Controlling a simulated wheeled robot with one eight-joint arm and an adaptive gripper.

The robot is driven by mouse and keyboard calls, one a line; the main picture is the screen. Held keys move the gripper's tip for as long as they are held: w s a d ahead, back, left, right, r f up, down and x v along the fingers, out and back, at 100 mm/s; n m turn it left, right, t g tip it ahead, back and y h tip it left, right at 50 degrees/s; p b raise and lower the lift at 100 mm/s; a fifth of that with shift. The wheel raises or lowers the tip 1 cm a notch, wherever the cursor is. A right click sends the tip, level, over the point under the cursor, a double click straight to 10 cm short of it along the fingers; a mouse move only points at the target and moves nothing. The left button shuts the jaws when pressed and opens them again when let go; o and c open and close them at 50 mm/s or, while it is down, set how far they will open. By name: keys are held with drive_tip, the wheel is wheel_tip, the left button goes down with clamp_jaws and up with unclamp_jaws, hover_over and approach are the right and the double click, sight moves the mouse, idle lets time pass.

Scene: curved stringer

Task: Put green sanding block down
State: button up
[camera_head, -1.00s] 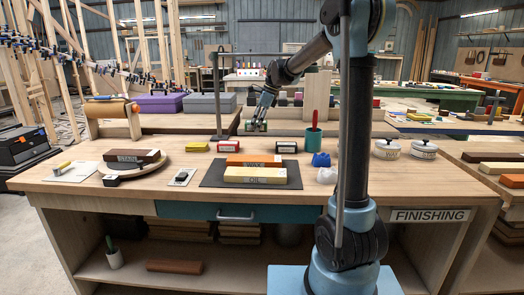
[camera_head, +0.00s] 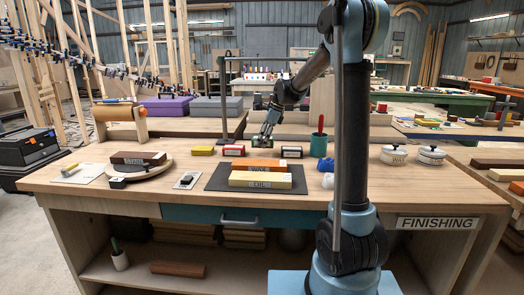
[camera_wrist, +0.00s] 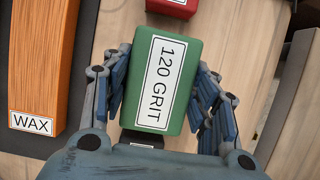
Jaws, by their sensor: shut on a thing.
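The green sanding block, labelled 120 GRIT, fills the middle of the wrist view (camera_wrist: 160,75). My gripper (camera_wrist: 163,88) is shut on its two long sides. In the head view my gripper (camera_head: 265,135) holds the green block (camera_head: 262,141) over the back of the finishing bench (camera_head: 400,185), behind the orange WAX block (camera_head: 252,163). It is between a red block (camera_head: 234,150) and a dark block with a white label (camera_head: 291,152). I cannot tell whether its underside touches the bench top.
The orange WAX block (camera_wrist: 40,60) and a red block (camera_wrist: 180,4) lie close by in the wrist view. Bare wood shows around the row.

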sight(263, 155)
drive_tip(key=shift+f, duration=1.95)
drive_tip(key=shift+f, duration=0.3)
drive_tip(key=shift+s+d+f, duration=0.1)
drive_tip(key=shift+f, duration=0.15)
drive_tip(key=o, duration=1.1)
drive_tip(key=shift+f, duration=0.2)
drive_tip(key=shift+r, duration=0.1)
drive_tip(key=shift+r, duration=0.1)
drive_tip(key=shift+r, duration=0.35)
drive_tip(key=v, duration=1.7)
drive_tip(key=shift+r, duration=0.25)
drive_tip(key=shift+s, duration=0.1)
